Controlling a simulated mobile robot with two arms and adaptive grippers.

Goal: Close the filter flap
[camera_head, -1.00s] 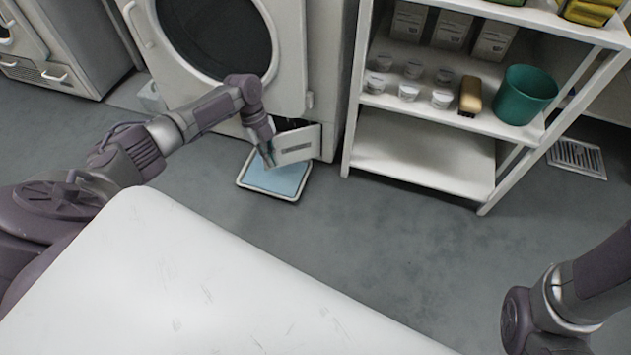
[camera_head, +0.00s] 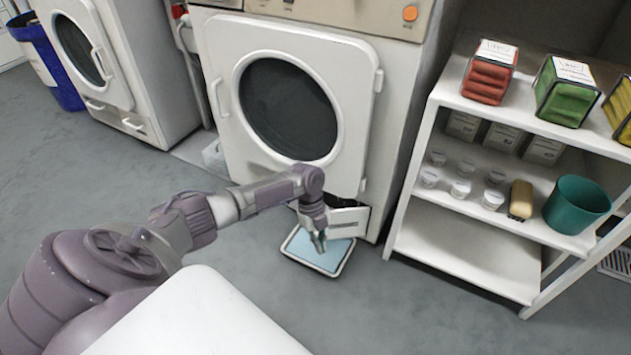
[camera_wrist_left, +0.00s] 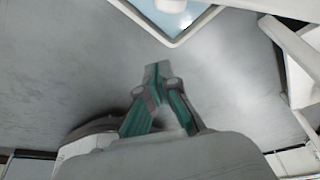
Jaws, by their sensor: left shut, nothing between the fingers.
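The filter flap (camera_head: 348,222) is a pale panel low on the front of the white machine (camera_head: 222,40), at its lower right. It stands open at an angle, with a dark opening showing beside it. My left gripper (camera_head: 319,246) is shut and empty, pointing down just left of the flap and above the blue-bottomed tray. Whether it touches the flap I cannot tell. In the left wrist view the closed fingertips (camera_wrist_left: 157,70) point toward the tray corner. My right gripper is out of view.
A tray (camera_head: 290,253) with a white rim and light blue inside lies on the floor below the flap. A white shelf unit (camera_head: 405,215) with cups, a brush and a green bucket (camera_head: 577,205) stands close on the right. Grey floor is free in front.

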